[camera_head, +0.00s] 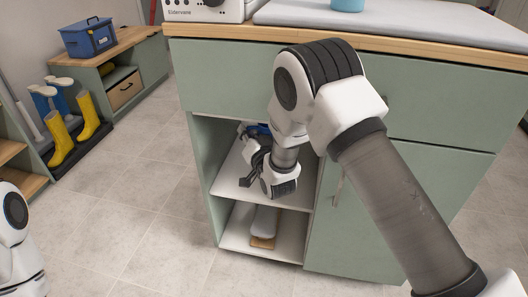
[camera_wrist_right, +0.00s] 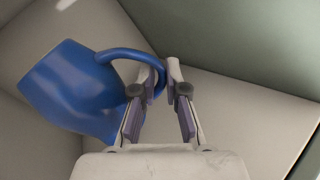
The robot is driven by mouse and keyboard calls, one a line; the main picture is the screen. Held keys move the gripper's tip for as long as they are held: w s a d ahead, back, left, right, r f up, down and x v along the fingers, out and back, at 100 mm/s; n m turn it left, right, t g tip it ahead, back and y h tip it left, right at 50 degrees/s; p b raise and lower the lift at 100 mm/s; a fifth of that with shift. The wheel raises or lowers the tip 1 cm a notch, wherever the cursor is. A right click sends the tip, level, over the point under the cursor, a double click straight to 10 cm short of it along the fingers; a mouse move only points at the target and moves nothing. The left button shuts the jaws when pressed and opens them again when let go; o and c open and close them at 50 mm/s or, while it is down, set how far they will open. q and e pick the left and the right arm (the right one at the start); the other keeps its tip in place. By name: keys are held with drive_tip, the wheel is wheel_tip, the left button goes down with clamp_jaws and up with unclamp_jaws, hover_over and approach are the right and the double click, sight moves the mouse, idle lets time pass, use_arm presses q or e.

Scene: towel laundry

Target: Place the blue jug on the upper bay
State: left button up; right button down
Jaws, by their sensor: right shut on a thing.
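The blue jug (camera_wrist_right: 75,90) shows in the right wrist view, left of the fingers, with its loop handle reaching between the fingertips. In the head view only a small blue part of the jug (camera_head: 260,130) shows inside the upper bay (camera_head: 228,185) of the green cabinet; my arm and gripper hide the rest. My right gripper (camera_head: 247,167) is inside that bay, shut on the jug's handle; its fingers also show in the right wrist view (camera_wrist_right: 166,85). I cannot tell whether the jug touches the shelf. My left gripper is not in view.
A grey object with a wooden base (camera_head: 263,241) sits in the lower bay. A green cabinet door (camera_head: 365,220) is right of the bays. The counter (camera_head: 420,48) lies above. Yellow boots (camera_head: 60,140) and a blue box (camera_head: 90,38) are far left. The floor left is clear.

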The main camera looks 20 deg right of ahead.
drive_tip(key=shift+w+f, duration=0.15)
drive_tip(key=shift+w, duration=0.15)
wheel_tip(320, 180, down, 10)
drive_tip(key=b, duration=0.5)
drive_tip(key=shift+r, duration=0.3)
drive_tip(key=shift+f, duration=0.15)
drive_tip(key=c, duration=1.2)
unclamp_jaws()
